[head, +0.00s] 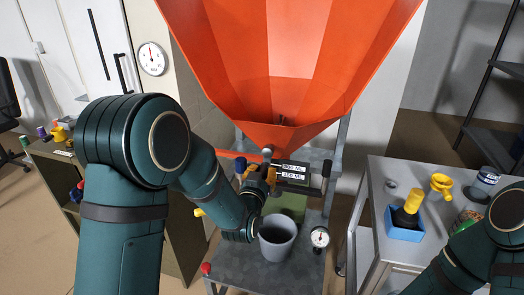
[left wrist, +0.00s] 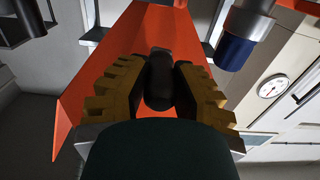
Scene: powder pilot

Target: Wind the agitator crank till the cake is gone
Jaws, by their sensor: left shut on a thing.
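The large orange hopper (head: 290,60) stands ahead, tapering to its outlet above a metal stand. A few thin dark parts (head: 282,121) show low inside it; I cannot make out any cake. My left gripper (head: 263,180) is at the front of the hopper's outlet. In the left wrist view its yellow-padded fingers (left wrist: 158,88) are shut on the black crank handle (left wrist: 160,78), with the orange hopper wall (left wrist: 118,45) behind. The rest of the crank is mostly hidden by the gripper. My right gripper is out of view; only part of that arm shows at lower right.
A grey bucket (head: 277,239) stands under the outlet, with a small gauge (head: 320,238) beside it. A metal table (head: 375,180) at right carries a blue box (head: 404,228), a yellow funnel (head: 440,186) and cans. A low cabinet (head: 185,235) stands left, partly behind my left arm.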

